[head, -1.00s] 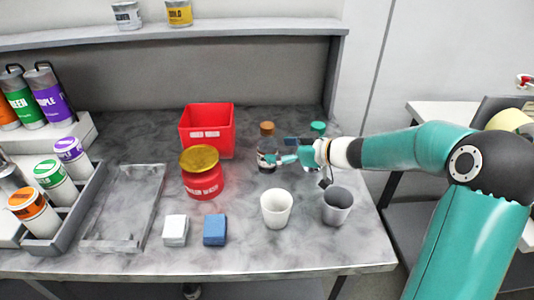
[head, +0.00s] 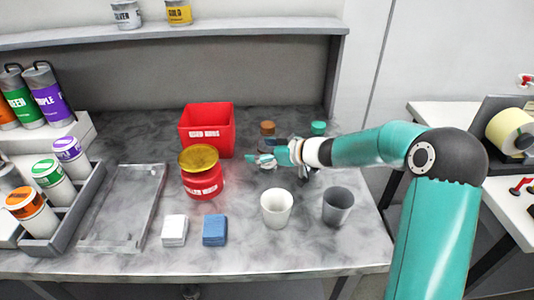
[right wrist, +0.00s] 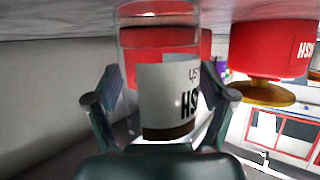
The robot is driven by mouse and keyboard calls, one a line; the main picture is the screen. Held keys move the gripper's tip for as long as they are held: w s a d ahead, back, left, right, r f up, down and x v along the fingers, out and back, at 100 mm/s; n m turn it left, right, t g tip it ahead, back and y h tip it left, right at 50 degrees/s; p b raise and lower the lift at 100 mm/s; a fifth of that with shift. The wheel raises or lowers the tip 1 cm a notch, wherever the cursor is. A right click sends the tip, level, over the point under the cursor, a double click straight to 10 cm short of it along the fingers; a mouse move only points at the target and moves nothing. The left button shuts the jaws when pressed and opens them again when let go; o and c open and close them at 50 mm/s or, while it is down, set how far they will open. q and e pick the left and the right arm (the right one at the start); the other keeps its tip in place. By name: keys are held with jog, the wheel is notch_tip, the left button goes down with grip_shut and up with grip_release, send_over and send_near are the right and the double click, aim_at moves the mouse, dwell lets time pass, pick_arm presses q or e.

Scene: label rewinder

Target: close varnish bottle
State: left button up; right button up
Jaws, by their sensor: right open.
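A bottle with a brown cap (head: 267,128) stands at the back of the table, its body mostly hidden by my right gripper (head: 262,158). In the right wrist view, which is upside down, a clear bottle with a white label (right wrist: 165,95) and a brown band at its picture-bottom end is between the two open fingers of my right gripper (right wrist: 158,100). I cannot tell whether the fingers touch it. A second bottle with a green cap (head: 318,128) stands to the right, partly behind my arm. My left gripper is out of view.
A red bin (head: 206,116) and a red jar with a gold lid (head: 199,158) stand to the left. A white cup (head: 277,207) and a grey cup (head: 337,204) are in front. White (head: 174,229) and blue (head: 214,229) blocks lie near the front edge.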

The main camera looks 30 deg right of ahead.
dwell(0.3)
jog(key=c, duration=1.3)
notch_tip(320, 180, up, 20)
jog(key=p, duration=0.9)
jog(key=shift+c, duration=0.2)
jog(key=o, duration=0.7)
jog(key=shift+c, duration=0.2)
grip_shut()
